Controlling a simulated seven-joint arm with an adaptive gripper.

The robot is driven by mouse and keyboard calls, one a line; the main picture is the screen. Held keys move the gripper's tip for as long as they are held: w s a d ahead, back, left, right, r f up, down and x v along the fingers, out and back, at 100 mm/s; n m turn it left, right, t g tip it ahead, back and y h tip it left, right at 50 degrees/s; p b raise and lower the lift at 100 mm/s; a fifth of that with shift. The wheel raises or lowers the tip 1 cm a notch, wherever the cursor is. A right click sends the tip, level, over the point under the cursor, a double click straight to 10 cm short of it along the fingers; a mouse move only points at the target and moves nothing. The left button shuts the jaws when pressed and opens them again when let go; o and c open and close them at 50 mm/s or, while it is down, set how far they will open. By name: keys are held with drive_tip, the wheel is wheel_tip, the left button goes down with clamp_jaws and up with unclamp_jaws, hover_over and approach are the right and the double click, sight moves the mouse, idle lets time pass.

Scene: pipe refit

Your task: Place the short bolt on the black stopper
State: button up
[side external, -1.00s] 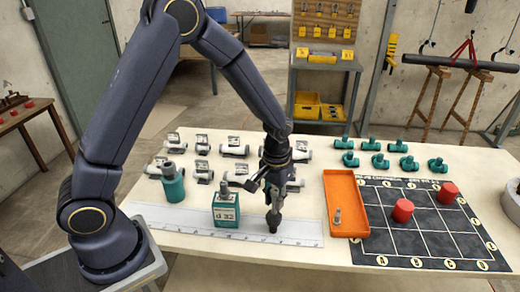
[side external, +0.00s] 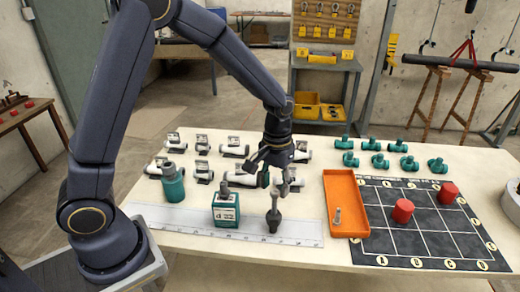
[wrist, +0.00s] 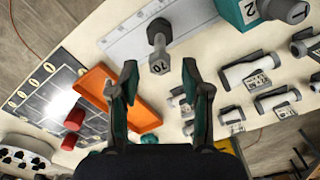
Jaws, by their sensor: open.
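The black stopper (side external: 273,222) stands upright on the white ruler near the table's front edge. A grey bolt (side external: 273,200) stands upright on top of it. My gripper (side external: 278,184) is open, above and slightly behind the bolt. In the wrist view its spread fingers (wrist: 160,70) lie either side of the bolt head, apart from it.
White fittings stand behind.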

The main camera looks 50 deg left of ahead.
wheel_tip(320, 180, up, 6)
drive_tip(key=shift+r, duration=0.1)
drive_tip(key=s+a+r+m+t, duration=0.1)
drive_tip(key=s+r+t, duration=0.1)
drive_tip(key=s+r, duration=0.3)
drive_tip(key=s+a+r+m+t, duration=0.2)
drive_tip(key=s+r, duration=0.4)
drive_tip(key=s, duration=0.6)
drive_tip(key=shift+s+a+t, duration=0.25)
drive_tip(key=shift+s+t, duration=0.1)
drive_tip(key=shift+t, duration=0.45)
drive_tip(key=shift+r, duration=0.1)
